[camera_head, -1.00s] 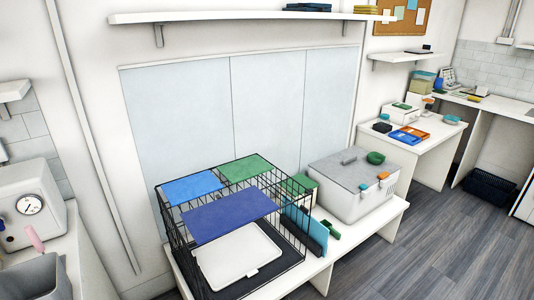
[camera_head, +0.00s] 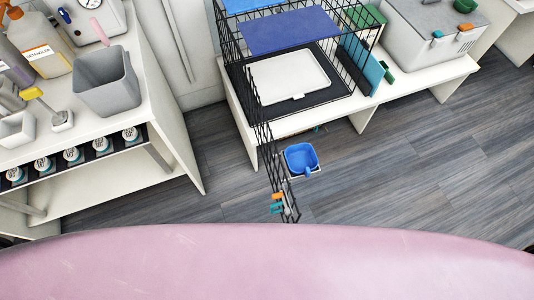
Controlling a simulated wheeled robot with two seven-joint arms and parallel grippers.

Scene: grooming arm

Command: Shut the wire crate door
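The wire crate (camera_head: 367,27) stands on a white bench at the top of the view, with a black base and a white tray (camera_head: 290,80) inside. Its black wire door (camera_head: 262,128) is open. It swings out from the crate's front left side toward me and shows almost edge-on. Neither gripper is in view.
A large pink rounded surface (camera_head: 260,262) fills the bottom. A white counter (camera_head: 150,100) at left carries a grey bin (camera_head: 107,84) and bottles. A grey case (camera_head: 437,32) stands right of the crate. Wood floor is clear at right (camera_head: 430,150).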

